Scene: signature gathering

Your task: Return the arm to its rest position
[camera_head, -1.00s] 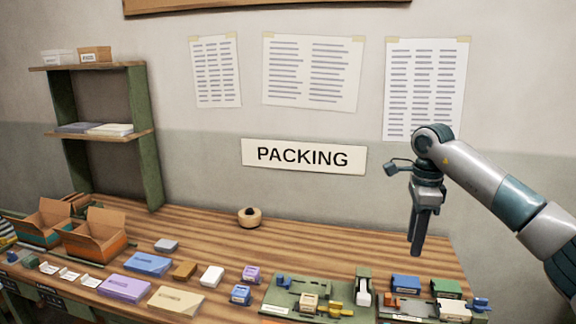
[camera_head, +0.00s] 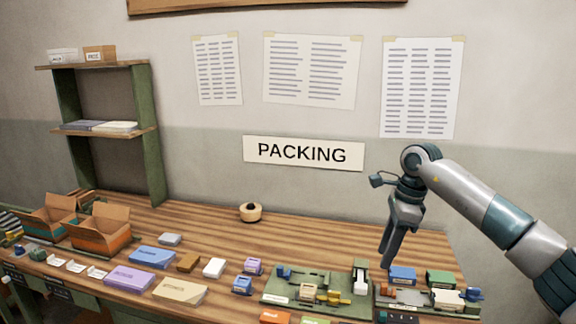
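My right arm (camera_head: 480,195) comes in from the right edge and reaches over the right end of the packing table (camera_head: 330,235). My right gripper (camera_head: 388,262) hangs down with its fingers angled toward the lower left. Its fingers overlap in this view, so I cannot tell the gap between them, and I see nothing held. The fingertips appear just left of a blue block (camera_head: 402,276); whether they touch it is not clear. My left arm and gripper are not in view.
Green trays with small parts (camera_head: 315,272) fill the front right. Blue (camera_head: 151,257), purple (camera_head: 129,279) and tan (camera_head: 180,291) boxes lie at front centre. Open cartons (camera_head: 99,229) stand left, by a green shelf (camera_head: 154,165). A round wooden item (camera_head: 250,212) sits near the wall. The rear table is mostly clear.

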